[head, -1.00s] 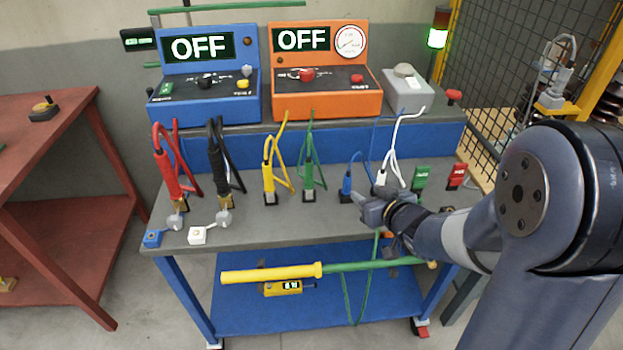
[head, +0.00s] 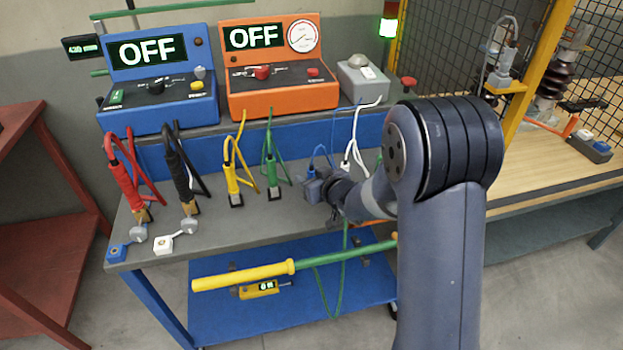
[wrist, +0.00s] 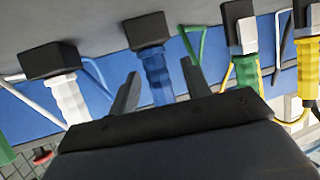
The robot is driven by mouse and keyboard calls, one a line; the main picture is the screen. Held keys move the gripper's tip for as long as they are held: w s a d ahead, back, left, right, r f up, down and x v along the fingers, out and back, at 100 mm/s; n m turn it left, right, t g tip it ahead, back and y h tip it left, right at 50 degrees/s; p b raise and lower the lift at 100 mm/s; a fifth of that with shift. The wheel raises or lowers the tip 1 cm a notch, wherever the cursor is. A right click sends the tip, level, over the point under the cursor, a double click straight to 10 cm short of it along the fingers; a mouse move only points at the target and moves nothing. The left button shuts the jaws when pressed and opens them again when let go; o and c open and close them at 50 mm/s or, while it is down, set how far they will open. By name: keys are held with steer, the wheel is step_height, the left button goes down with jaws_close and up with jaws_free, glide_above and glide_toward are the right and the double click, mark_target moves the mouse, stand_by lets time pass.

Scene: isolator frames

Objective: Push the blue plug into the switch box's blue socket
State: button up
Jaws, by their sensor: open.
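The blue plug (head: 310,171) stands upright in a black holder on the grey bench, its blue cable looping up behind it. In the head view my gripper partly hides it. My gripper (head: 316,190) is open, low over the bench at the plug. In the wrist view the blue plug (wrist: 157,80) lies between the two open fingers of my gripper (wrist: 160,70), with a gap on either side. I cannot make out a blue socket. A dark grey box with blue and white tops (head: 591,150) sits on the right-hand bench; I cannot tell whether it is the switch box.
Green (head: 269,176) and yellow (head: 232,182) plugs stand left of the blue one, a white plug (head: 347,160) to its right. Black and red plugs stand further left. Blue and orange OFF units (head: 280,97) are behind. A mesh fence and yellow post (head: 541,70) rise at right.

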steer(key=shift+w, duration=0.1)
jaws_close()
stand_by(0.4)
steer(key=shift+r, duration=0.1)
step_height(320, 180, up, 10)
steer(key=p, duration=0.3)
stand_by(0.3)
